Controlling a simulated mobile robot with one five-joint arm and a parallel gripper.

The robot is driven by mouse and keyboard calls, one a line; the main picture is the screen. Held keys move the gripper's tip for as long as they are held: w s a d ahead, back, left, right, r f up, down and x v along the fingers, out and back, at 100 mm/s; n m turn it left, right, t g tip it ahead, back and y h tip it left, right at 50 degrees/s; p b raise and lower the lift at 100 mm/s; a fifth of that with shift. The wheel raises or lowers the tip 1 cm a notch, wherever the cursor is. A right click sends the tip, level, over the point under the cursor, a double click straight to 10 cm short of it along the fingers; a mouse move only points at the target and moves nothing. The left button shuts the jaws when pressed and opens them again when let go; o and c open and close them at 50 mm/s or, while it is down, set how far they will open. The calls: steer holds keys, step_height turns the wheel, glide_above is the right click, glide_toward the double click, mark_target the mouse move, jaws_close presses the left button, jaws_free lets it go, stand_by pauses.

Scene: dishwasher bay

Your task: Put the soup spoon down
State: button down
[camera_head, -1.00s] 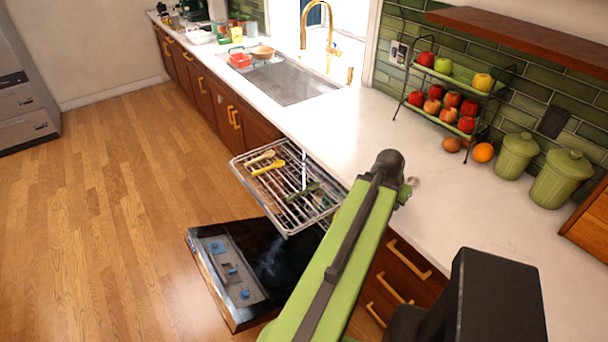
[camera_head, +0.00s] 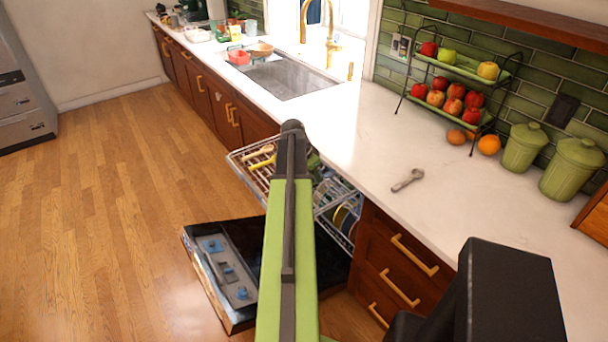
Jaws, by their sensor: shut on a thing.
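My arm (camera_head: 291,215) stretches forward over the open dishwasher. Its dark far joint (camera_head: 292,128) is near the counter edge. My gripper is hidden behind the arm, so its jaws and anything in them do not show. No soup spoon can be made out for certain. A small grey utensil with a rounded end (camera_head: 407,180) lies on the white counter (camera_head: 450,215), to the right of my arm; I cannot tell its exact kind. In the pulled-out upper rack (camera_head: 240,158), a yellow spoon (camera_head: 262,163) and a pale wooden utensil (camera_head: 262,151) lie left of the arm.
The dishwasher door (camera_head: 212,270) hangs open low down. Plates (camera_head: 345,215) show in a rack right of my arm. The sink (camera_head: 285,77) is at the back. A fruit stand (camera_head: 445,105) and green canisters (camera_head: 524,148) line the wall. The middle counter is mostly clear.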

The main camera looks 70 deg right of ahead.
step_height(320, 180, down, 10)
steer(key=b, duration=1)
steer(key=shift+f, duration=0.2)
steer(key=shift+r, duration=0.25)
steer(key=shift+f, duration=0.25)
steer(key=c, duration=1.4)
jaws_free()
steer(key=shift+r, duration=0.1)
steer(key=shift+o, duration=0.2)
